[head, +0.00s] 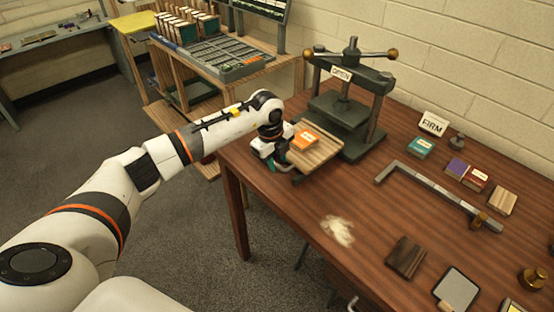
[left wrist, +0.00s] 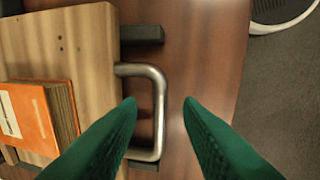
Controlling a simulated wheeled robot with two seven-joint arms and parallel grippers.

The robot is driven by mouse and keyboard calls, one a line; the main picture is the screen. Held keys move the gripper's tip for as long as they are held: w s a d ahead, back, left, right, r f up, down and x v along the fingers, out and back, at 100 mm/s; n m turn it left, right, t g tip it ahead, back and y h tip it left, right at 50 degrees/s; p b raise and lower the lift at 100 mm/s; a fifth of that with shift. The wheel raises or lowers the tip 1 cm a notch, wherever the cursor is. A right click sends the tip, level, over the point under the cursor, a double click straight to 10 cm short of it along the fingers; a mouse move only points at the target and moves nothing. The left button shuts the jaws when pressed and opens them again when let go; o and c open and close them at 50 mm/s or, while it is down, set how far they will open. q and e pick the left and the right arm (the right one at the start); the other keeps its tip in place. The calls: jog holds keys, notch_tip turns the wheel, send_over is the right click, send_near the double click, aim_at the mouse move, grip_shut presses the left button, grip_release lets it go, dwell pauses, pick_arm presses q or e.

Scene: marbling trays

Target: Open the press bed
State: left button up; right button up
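The press (head: 345,100) stands at the back of the table with an "OPEN" sign on its top bar. Its wooden bed (head: 325,146) juts out in front of the press with an orange book (head: 305,139) lying on it. In the left wrist view the bed (left wrist: 85,35) has a metal bar handle (left wrist: 159,110) on its edge; the orange book (left wrist: 30,118) shows too. My left gripper (head: 283,160) is at the bed's handle edge. Its green fingers (left wrist: 160,103) are open, one each side of the handle bar in the picture; contact is not clear. My right gripper is not in view.
Right of the press are a "FIRM" card (head: 433,123), a teal book (head: 420,147), other small books and a long grey bar (head: 440,190). A pale patch (head: 338,231) and a dark wood block (head: 406,257) lie nearer. A wooden shelf unit (head: 205,70) stands behind left.

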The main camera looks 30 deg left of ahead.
pick_arm(q)
notch_tip(320, 180, up, 12)
jog(key=s+b, duration=0.2)
jog(key=shift+a+f, duration=0.2)
jog(key=shift+a, duration=0.15)
